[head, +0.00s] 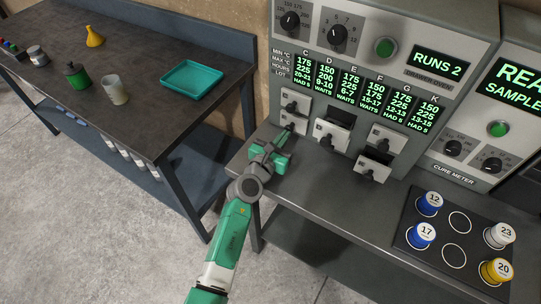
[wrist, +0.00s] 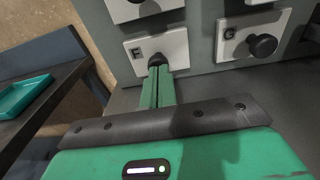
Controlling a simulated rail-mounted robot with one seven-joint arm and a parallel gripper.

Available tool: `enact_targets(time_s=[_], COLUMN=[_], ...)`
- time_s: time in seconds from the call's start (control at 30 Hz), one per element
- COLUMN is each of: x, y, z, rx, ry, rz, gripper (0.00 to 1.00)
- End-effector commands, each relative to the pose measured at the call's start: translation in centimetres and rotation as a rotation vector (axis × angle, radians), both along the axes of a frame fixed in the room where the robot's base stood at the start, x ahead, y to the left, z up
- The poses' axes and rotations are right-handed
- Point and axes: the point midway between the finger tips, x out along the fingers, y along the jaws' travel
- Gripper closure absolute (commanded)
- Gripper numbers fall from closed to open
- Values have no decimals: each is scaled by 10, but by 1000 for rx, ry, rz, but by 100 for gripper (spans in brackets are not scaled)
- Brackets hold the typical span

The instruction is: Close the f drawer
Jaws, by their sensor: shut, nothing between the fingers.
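The F drawer (wrist: 180,47) has a pale front with a letter plate and a black round knob (wrist: 157,60). It is the lower left drawer of the oven, partly hidden behind my gripper in the head view. Its front looks flush with or close to the oven face; any small gap is hard to tell. My gripper (wrist: 159,72) is shut and empty, its green fingertips at the knob, touching it or very near. In the head view my gripper (head: 287,131) reaches the left end of the oven.
The G drawer (wrist: 228,38) is right of F. The lower right drawer (head: 371,169) stands out from the oven. A dark rack (head: 440,232) with labelled vials is at the right. A side table (head: 130,100) with a teal tray (head: 191,76) is at the left.

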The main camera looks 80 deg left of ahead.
Motion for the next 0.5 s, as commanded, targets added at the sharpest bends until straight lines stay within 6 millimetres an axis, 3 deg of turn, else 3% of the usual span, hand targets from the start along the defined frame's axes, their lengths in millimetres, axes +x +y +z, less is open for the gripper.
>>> enact_targets(time_s=[0.5], x=[-81], y=[-93], z=[11], rx=[4], ry=[-2], rz=[-1], gripper=[100])
